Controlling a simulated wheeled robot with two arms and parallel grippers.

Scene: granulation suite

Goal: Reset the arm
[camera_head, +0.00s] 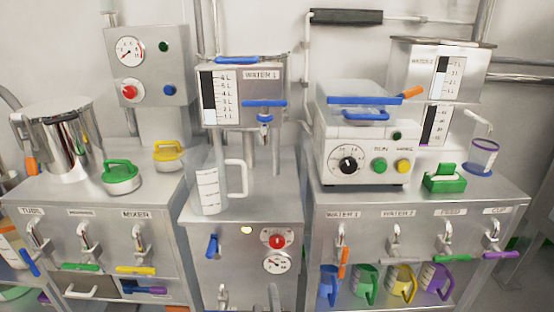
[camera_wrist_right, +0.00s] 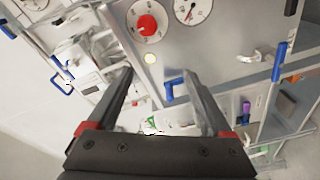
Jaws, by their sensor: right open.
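My right gripper (camera_wrist_right: 160,82) shows in the right wrist view with its two dark fingers wide apart and nothing between them. Beyond its fingers is a grey cabinet front with a red knob (camera_wrist_right: 147,25) and a round gauge (camera_wrist_right: 192,10). The view is tilted. I cannot make out either gripper in the head view, and my left gripper is in neither view.
A clear measuring jug (camera_head: 209,188) stands on the middle cabinet below the WATER 1 tank (camera_head: 262,88). A steel pot (camera_head: 68,140) and green-lidded item (camera_head: 121,178) stand left. A white dial machine (camera_head: 362,150) stands right. Coloured jugs hang low right.

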